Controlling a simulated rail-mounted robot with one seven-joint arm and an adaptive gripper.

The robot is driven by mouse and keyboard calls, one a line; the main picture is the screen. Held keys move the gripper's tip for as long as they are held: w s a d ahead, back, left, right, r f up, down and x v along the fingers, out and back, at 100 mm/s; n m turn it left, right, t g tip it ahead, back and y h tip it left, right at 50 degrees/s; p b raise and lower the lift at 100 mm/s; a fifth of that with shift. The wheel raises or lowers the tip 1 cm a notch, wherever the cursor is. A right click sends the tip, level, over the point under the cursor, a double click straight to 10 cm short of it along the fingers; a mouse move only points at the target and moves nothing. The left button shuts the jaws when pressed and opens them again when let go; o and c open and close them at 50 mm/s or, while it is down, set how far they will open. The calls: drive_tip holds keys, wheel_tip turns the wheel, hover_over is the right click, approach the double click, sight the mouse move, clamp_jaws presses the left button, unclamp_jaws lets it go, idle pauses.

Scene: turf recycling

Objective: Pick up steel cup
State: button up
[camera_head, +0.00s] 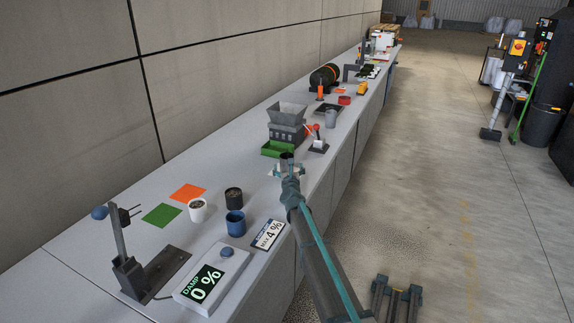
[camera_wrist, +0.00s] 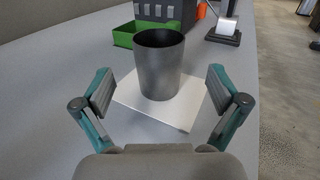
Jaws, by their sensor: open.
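The steel cup (camera_wrist: 158,68) is a dark grey metal cylinder, open at the top. It stands upright on a white square plate (camera_wrist: 162,116) in the wrist view. My gripper (camera_wrist: 160,92) is open, with one finger on each side of the cup and a gap to each side. The fingers appear short of the cup or just level with its near side. In the head view the cup (camera_head: 286,158) shows just beyond my gripper (camera_head: 287,172), partly hidden by it.
A green tray (camera_head: 277,149) and a grey hopper machine (camera_head: 287,122) stand beyond the cup. A lever device (camera_head: 318,143) is to the right.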

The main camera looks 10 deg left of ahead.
sight(287, 156)
drive_tip(key=w, duration=0.2)
drive_tip(key=w+a+p, duration=0.1)
drive_tip(key=w, duration=0.1)
drive_tip(key=w+p, duration=0.1)
drive_tip(key=w, duration=0.1)
drive_tip(key=shift+w+a+r, duration=0.2)
drive_tip(key=shift+w+r, duration=0.05)
drive_tip(key=shift+r, duration=0.05)
drive_tip(key=shift+s, duration=0.1)
drive_tip(key=c, duration=1.3)
drive_tip(key=shift+c, duration=0.2)
drive_tip(key=shift+r, duration=0.1)
